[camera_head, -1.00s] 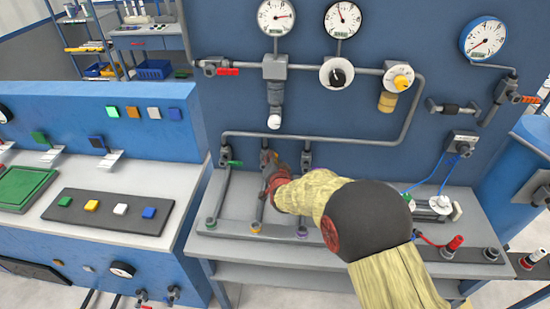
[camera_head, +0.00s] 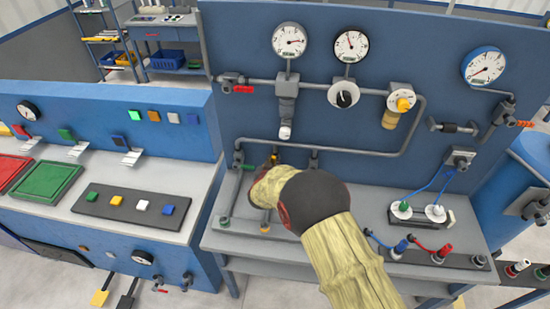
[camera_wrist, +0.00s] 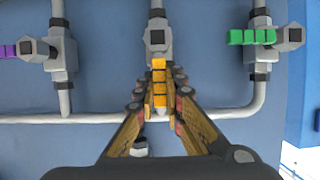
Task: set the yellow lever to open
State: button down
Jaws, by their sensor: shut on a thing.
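The yellow lever (camera_wrist: 159,75) shows in the wrist view, on the middle valve (camera_wrist: 157,40). It lies in line with that valve's pipe. My gripper (camera_wrist: 159,98) is shut on the yellow lever, with a finger on either side of it. In the head view my wrist and forearm cover most of the middle valve and my fingertips.
In the wrist view a green lever (camera_wrist: 252,36) on the right and a purple lever (camera_wrist: 8,51) on the left point crosswise to their pipes. A grey pipe (camera_wrist: 85,118) runs along all three valves. Gauges (camera_head: 289,40) hang on the blue panel above.

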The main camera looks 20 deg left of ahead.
jog(key=shift+s+f, duration=0.1)
jog(key=shift+f, duration=0.05)
dwell(0.3)
jog(key=c, duration=1.8)
grip_release()
jog(key=shift+c, duration=0.2)
jog(key=shift+a, duration=0.1)
jog(key=v, duration=1.2)
